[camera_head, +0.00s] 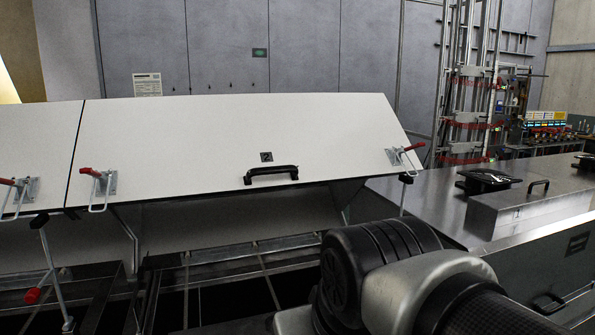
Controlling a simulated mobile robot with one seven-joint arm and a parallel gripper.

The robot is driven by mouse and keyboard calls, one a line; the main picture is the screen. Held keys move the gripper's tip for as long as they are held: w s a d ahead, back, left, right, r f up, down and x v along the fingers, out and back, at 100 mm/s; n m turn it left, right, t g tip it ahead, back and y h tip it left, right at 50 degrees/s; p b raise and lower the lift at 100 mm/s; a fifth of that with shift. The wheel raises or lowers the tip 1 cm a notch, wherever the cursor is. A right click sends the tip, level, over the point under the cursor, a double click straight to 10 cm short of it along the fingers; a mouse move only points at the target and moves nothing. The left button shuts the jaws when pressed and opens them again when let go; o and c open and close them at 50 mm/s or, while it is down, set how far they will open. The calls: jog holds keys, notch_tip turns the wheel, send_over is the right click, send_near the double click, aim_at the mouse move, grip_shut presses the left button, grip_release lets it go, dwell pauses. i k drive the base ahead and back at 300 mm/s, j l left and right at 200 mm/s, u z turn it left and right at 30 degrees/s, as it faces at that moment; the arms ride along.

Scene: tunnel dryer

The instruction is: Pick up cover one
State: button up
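A long white sloped cover (210,140) with a black bar handle (271,174) near its lower edge fills the middle of the view. It stands tilted above a dark metal frame, with an open gap under its lower edge. A red-handled clamp (98,182) sits at its lower left and another (404,152) at its lower right. A second white cover (35,145) adjoins it on the left and is cut off by the picture edge. My arm rises at the bottom right, in front of the frame; my gripper is not in view.
A steel housing (440,206) with a raised box (530,204) and black handles stands at the right. A metal rod with a red grip (32,295) hangs at the lower left. Behind are a grey wall (300,45), a metal rack (465,80) and a cluttered bench.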

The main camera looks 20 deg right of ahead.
aim_at(496, 209)
jog(key=k+z, duration=0.15)
jog(key=z, duration=1.85)
jog(key=u, duration=0.35)
jog(key=i+l+u, duration=0.15)
jog(key=u, duration=0.2)
jog(key=i+l+u, duration=0.2)
jog(key=u, duration=0.15)
jog(key=i+l+u, duration=0.1)
jog(key=l+u, duration=0.25)
jog(key=i+l+u, duration=0.15)
jog(key=l, duration=0.15)
jog(key=l+u, duration=0.15)
jog(key=l, duration=0.2)
jog(key=i+l+u, duration=0.15)
jog(key=l, duration=0.2)
jog(key=i+l, duration=0.1)
jog(key=l, duration=0.65)
jog(key=i+l+u, duration=0.1)
jog(key=l, duration=0.6)
jog(key=i+l, duration=0.1)
jog(key=l, duration=0.65)
jog(key=u, duration=0.05)
